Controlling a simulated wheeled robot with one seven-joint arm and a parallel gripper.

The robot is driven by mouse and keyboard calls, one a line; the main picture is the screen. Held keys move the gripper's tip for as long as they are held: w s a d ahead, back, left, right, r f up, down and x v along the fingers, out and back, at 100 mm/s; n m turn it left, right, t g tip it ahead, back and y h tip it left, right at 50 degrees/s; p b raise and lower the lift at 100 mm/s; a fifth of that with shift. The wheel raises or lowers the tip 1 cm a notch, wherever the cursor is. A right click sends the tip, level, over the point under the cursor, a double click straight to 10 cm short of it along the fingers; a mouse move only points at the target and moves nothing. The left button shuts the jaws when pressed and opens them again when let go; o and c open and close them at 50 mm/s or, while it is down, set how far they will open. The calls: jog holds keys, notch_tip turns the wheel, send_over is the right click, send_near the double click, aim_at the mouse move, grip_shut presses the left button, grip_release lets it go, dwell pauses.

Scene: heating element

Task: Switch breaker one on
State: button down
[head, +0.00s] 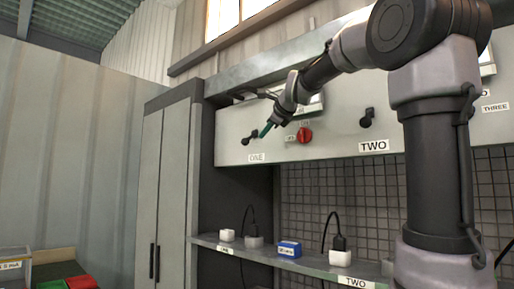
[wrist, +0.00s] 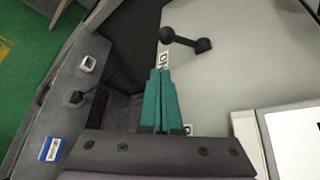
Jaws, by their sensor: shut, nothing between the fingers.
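Breaker one's lever (head: 247,141) is a short black handle with a round end, on the grey panel above the "ONE" label (head: 257,157). In the head view its round end points down and to the left. The wrist view shows the lever (wrist: 186,41) just beyond my fingertips, with its ball end left of its pivot. My gripper (head: 263,133) has green fingers, shut and empty, just right of the lever. In the wrist view my gripper (wrist: 160,72) partly covers the label, and a small gap shows between the tips and the lever.
A red rotary knob (head: 305,135) sits right of my gripper. Breaker two's lever (head: 367,117) is farther right, above its "TWO" label (head: 373,146). Below, a shelf (head: 270,251) holds white plugs or sockets and a blue box (head: 289,248). A tall cabinet (head: 165,190) stands at left.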

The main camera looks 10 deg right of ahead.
aim_at(248, 140)
jog(key=shift+w+d+r, duration=0.1)
jog(key=shift+w+r, duration=0.2)
jog(key=shift+w, duration=0.05)
jog(key=x, duration=1)
